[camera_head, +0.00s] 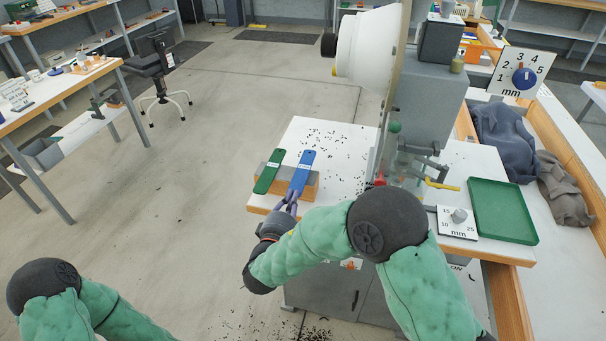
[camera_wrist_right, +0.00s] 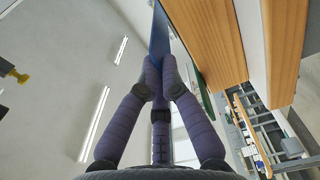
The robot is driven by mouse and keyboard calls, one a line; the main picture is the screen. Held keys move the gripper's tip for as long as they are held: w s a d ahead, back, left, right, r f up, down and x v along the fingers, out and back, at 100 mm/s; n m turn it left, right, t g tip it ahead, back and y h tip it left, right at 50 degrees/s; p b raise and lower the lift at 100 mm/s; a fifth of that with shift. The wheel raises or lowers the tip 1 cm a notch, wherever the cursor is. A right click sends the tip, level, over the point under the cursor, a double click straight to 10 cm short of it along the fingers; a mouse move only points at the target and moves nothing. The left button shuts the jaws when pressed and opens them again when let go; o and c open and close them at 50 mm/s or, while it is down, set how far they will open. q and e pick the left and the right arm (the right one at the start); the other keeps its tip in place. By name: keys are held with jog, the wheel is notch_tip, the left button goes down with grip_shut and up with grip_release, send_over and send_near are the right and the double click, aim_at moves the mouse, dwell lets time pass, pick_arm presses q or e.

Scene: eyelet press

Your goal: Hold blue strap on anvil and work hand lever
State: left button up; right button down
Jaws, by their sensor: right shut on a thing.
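The blue strap (camera_head: 303,168) lies on the wooden-edged block (camera_head: 310,189) at the left of the press table, sticking out over its front edge. My right gripper (camera_head: 290,200) is shut on the strap's near end; in the right wrist view its fingers (camera_wrist_right: 158,70) close on the blue strap (camera_wrist_right: 159,35). A green strap (camera_head: 269,172) lies on the same block, left of the blue one. The press (camera_head: 425,100) stands right of the block. I cannot clearly make out its anvil or hand lever; a yellow-ended bar (camera_head: 443,185) shows low on it. My left gripper is out of view.
A green tray (camera_head: 502,210) and a mm dial plate (camera_head: 457,221) lie on the right of the table (camera_head: 325,137). Grey cloths (camera_head: 505,140) lie farther right. Black specks are scattered on the table. Floor left of the table is open.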

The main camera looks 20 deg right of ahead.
pick_arm(q)
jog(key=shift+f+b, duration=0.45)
jog(key=shift+b, duration=0.05)
pick_arm(e)
jog(key=v, duration=0.9)
dwell(0.4)
